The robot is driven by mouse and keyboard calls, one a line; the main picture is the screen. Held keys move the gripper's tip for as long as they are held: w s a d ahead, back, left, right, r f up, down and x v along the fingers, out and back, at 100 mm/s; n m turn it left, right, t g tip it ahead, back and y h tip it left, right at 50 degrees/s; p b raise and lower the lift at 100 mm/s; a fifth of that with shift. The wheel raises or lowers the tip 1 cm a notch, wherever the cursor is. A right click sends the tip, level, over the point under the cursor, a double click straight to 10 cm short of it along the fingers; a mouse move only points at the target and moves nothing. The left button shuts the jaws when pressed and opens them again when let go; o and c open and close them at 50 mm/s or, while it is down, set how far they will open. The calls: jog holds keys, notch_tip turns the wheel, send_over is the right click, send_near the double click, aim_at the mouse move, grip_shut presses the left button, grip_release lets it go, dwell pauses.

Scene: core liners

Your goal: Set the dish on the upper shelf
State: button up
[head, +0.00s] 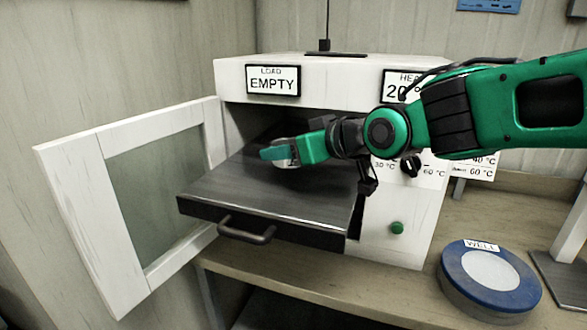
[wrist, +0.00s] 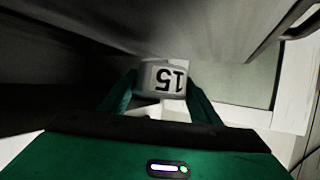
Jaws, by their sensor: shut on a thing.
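The dish is a small pale piece marked 15 (wrist: 162,80), seen upside down between my fingers in the wrist view. In the head view it shows as a whitish patch (head: 286,158) at the fingertips. My gripper (head: 283,152) is shut on the dish, over the back part of a dark pulled-out shelf (head: 250,197) with a front handle. I cannot tell whether the dish touches this shelf. The shelf juts from the white oven (head: 330,72). No other shelf shows clearly; the oven's inside is dark and partly hidden by my arm.
The oven door (head: 70,175) with its glass pane stands wide open at left. The display reads LOAD EMPTY (head: 273,80). Dials and a green button (head: 396,228) are on the right panel. A blue round weighing plate (head: 489,277) sits on the bench at right.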

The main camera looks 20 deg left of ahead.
aim_at(290, 180)
jog(key=shift+w+d+f, duration=0.15)
jog(key=shift+w+f, duration=0.15)
jog(key=shift+w, duration=0.1)
jog(key=shift+f, duration=1.95)
jog(key=shift+f, duration=0.1)
jog(key=o, duration=1.2)
jog(key=shift+o, duration=0.2)
jog(key=v, duration=1.1)
jog(key=shift+s+d, duration=0.2)
jog(key=shift+s+d+r, duration=0.15)
jog(key=shift+r, duration=0.1)
